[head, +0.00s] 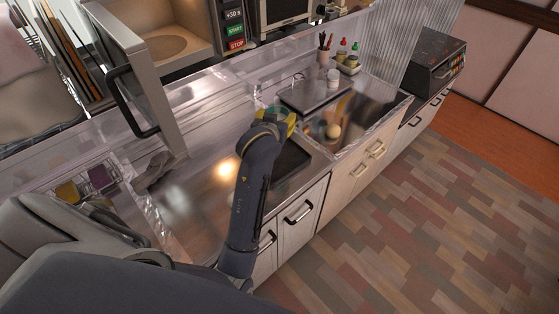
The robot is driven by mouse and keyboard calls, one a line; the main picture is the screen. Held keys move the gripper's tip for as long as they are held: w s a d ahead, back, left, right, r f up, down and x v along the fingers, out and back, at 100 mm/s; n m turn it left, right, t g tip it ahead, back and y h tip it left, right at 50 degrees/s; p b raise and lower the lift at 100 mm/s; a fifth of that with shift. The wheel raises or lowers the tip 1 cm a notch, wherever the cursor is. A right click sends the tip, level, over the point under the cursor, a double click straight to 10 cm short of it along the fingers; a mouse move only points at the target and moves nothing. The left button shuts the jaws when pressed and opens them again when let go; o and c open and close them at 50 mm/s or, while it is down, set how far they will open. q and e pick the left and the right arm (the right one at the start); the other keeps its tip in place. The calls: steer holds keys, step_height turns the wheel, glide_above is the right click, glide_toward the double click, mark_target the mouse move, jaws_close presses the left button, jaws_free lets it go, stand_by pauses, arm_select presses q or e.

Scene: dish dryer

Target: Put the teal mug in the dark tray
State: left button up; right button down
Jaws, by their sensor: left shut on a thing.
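My left gripper (284,121) is at the end of the dark arm, over the steel counter near the sink's left edge. The dark tray (291,160) lies on the counter just in front of and below the gripper, partly covered by my arm. The mug shows beyond the tray in the picture; how high it is held I cannot tell. My right gripper is not in view.
An open microwave door (140,85) juts out at the left. Bare counter (205,165) lies left of my arm.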

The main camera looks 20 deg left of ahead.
arm_select(q)
steer(key=shift+s+d+f+m+h, duration=0.2)
steer(key=shift+s+d+f, duration=0.05)
steer(key=shift+d+f, duration=0.3)
steer(key=shift+s+d+f+m+h, duration=0.25)
steer(key=shift+d+f, duration=0.15)
steer(key=shift+d, duration=0.15)
step_height(320, 180, down, 3)
steer(key=shift+s+d+r, duration=0.1)
glide_above(282, 159)
steer(key=shift+s+f, duration=0.1)
steer(key=shift+f, duration=2.5)
steer(key=shift+f, duration=0.1)
steer(key=o, duration=1.6)
steer(key=shift+f, duration=0.1)
steer(key=shift+s+r, duration=0.1)
steer(key=shift+r, duration=0.1)
steer(key=v, duration=1.2)
steer(key=shift+f, duration=0.1)
